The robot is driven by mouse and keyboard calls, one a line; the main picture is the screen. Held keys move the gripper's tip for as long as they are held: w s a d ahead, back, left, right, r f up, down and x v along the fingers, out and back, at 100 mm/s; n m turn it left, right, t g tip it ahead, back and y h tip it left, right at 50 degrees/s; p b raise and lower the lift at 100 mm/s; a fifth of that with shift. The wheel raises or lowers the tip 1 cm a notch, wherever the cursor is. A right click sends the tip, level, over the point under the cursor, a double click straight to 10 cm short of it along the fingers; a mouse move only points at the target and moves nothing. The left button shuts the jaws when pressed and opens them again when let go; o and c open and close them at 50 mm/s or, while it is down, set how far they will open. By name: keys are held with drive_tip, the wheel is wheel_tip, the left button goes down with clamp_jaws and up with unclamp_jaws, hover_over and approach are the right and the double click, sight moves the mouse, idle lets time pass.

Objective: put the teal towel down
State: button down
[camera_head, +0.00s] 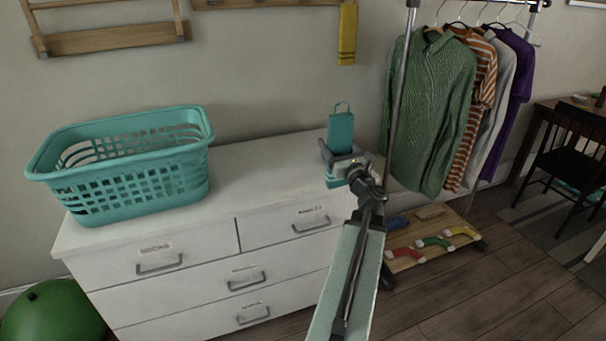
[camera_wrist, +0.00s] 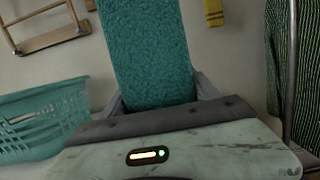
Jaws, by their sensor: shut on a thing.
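The teal towel (camera_head: 340,130) is folded, with a hanging loop at its top and a lighter stripe near its lower end. My gripper (camera_head: 338,153) is shut on the towel and holds it upright at the right end of the white dresser (camera_head: 265,175). In the wrist view the towel (camera_wrist: 150,50) rises between the fingers of my gripper (camera_wrist: 155,105). The gripper hides part of the towel's lower half. I cannot tell whether the towel's lower end touches the dresser top.
A teal laundry basket (camera_head: 135,185) stands on the dresser's left part. The dresser top between basket and gripper is clear. A clothes rack with a green sweater (camera_head: 425,110) and other garments stands close on the right. A yellow towel (camera_head: 347,35) hangs on the wall behind.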

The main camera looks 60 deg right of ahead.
drive_tip(key=w+d+f+b, duration=0.1)
drive_tip(key=w+f+b, duration=0.1)
drive_tip(key=w, duration=0.5)
drive_tip(key=w+d+f+b, duration=0.1)
drive_tip(key=w+f+b, duration=0.2)
drive_tip(key=w, duration=0.4)
drive_tip(key=shift+w+f, duration=0.15)
drive_tip(key=shift+w, duration=0.25)
drive_tip(key=shift+c, duration=1)
unclamp_jaws()
drive_tip(key=shift+d, duration=0.1)
drive_tip(key=b+v, duration=0.2)
drive_tip(key=v, duration=0.9)
drive_tip(key=shift+s+b, duration=0.35)
